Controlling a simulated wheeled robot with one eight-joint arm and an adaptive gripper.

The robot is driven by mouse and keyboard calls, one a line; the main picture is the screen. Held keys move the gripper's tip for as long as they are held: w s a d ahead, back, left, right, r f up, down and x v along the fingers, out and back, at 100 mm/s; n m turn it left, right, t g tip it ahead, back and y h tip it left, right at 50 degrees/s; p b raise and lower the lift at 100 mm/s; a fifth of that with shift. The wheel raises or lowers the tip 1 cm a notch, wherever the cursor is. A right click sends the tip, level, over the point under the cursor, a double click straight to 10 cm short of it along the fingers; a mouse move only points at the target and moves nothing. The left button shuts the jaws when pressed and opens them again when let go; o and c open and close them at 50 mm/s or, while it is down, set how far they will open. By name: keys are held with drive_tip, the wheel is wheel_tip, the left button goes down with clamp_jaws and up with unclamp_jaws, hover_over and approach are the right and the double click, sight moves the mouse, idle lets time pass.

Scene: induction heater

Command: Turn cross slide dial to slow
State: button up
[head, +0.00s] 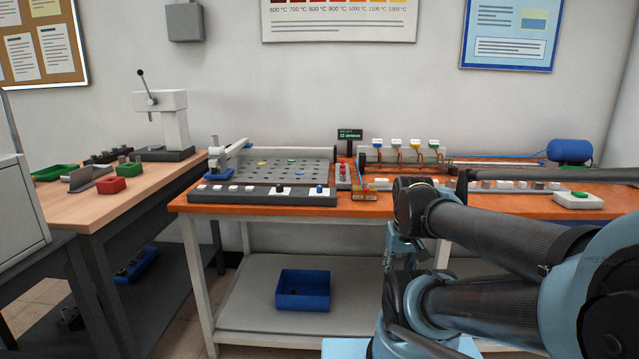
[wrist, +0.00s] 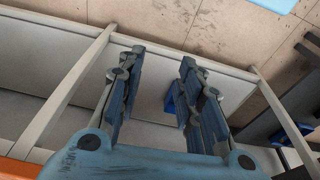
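A long grey control panel (head: 262,196) runs along the front of the orange bench, with white buttons at its left. Two dials, a white-and-black one (head: 279,190) and a blue-topped one (head: 319,189), stand on its right half. Their labels are too small to read, so I cannot tell which is the cross slide dial or its setting. A grey perforated plate with a slide arm (head: 229,150) lies behind the panel. My gripper (wrist: 157,62) is open and empty in the wrist view, away from the panel, with the bench's lower shelf and floor beyond its fingers.
My arm covers the right front of the orange bench (head: 345,207). A blue bin (head: 303,291) sits on the lower shelf. Coloured knobs on a rack (head: 415,155) stand behind. A wooden bench (head: 65,205) with a press stands at left. The space above the control panel looks clear.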

drive_tip(key=shift+w, duration=0.2)
drive_tip(key=shift+o, duration=0.6)
wheel_tip(320, 180, up, 30)
drive_tip(key=m+g, duration=0.2)
drive_tip(key=m, duration=0.4)
hover_over(319, 189)
drive_tip(key=w, duration=0.1)
wheel_tip(319, 189, down, 17)
drive_tip(key=shift+w+d+f, duration=0.1)
drive_tip(key=shift+c, duration=0.3)
